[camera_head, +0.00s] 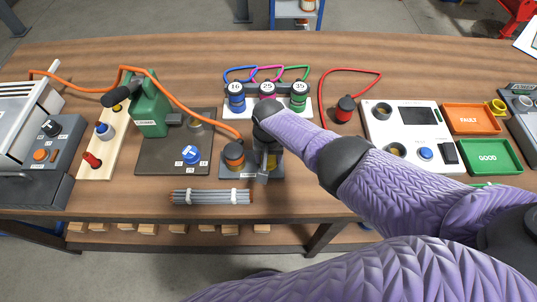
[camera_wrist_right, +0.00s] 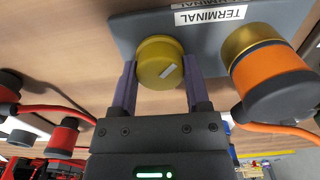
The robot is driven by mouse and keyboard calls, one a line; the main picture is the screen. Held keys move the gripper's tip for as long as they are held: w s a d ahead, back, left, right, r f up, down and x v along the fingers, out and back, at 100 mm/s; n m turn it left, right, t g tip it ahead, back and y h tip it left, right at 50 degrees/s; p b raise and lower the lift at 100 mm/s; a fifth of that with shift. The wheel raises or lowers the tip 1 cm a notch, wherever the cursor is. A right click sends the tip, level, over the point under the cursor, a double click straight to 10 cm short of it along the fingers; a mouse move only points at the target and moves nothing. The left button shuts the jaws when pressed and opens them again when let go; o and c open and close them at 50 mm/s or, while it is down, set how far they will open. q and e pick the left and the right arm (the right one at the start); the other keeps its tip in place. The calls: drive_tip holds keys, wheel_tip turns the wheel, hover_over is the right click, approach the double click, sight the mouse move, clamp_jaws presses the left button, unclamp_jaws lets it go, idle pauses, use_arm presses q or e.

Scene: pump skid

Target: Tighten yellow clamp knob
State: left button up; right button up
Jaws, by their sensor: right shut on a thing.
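The yellow clamp knob (camera_wrist_right: 160,62) sits on the grey terminal block (camera_wrist_right: 210,45), marked TERMINAL. It has a pale line mark, which lies at a slant in the right wrist view. My right gripper (camera_wrist_right: 160,85) has one purple finger on each side of the knob and is shut on it. In the head view my right gripper (camera_head: 267,165) points down over the right part of the terminal block (camera_head: 236,175) and hides most of the knob. My left gripper is not in view.
An orange and black connector (camera_head: 234,154) stands on the block close beside the knob, its orange cable running left. A bundle of grey rods (camera_head: 211,196) lies in front. Behind stand several numbered plugs (camera_head: 267,92). A red plug (camera_head: 345,108) stands to the right.

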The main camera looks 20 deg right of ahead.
drive_tip(key=shift+w, duration=0.1)
drive_tip(key=o, duration=1.1)
drive_tip(key=shift+o, duration=0.9)
drive_tip(key=shift+r, duration=0.1)
wheel_tip(320, 180, up, 9)
drive_tip(key=p, duration=0.7)
drive_tip(key=shift+r, duration=0.35)
